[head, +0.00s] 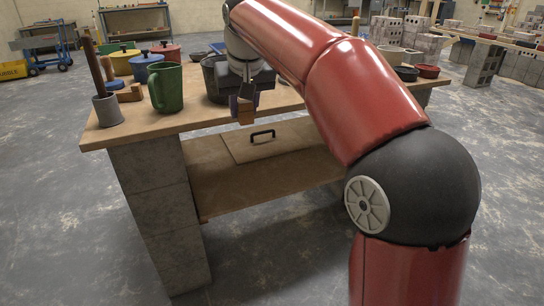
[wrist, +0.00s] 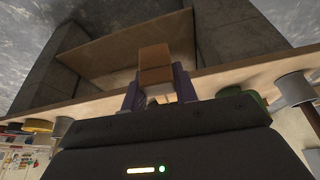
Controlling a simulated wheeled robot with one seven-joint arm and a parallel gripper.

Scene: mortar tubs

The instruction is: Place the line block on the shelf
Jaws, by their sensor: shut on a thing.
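The line block (head: 245,114) is a small orange-brown wooden piece. My gripper (head: 243,98) is shut on it, in front of the worktable's front edge. In the wrist view the line block (wrist: 155,60) sticks out from between the two dark purple-grey fingers of my gripper (wrist: 157,88). The shelf (head: 255,186) is a wooden board below the tabletop, between block supports; it also shows in the wrist view (wrist: 105,52). The block is held apart from the shelf, near tabletop height. The fingers partly hide the block.
The tabletop (head: 150,125) overhangs the shelf. On it stand a green mug (head: 166,88), a grey cup with a stick (head: 107,108), a dark tub (head: 212,78) and several lidded pots. A panel with a black handle (head: 262,135) lies on the shelf's back part. The shelf's front is clear.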

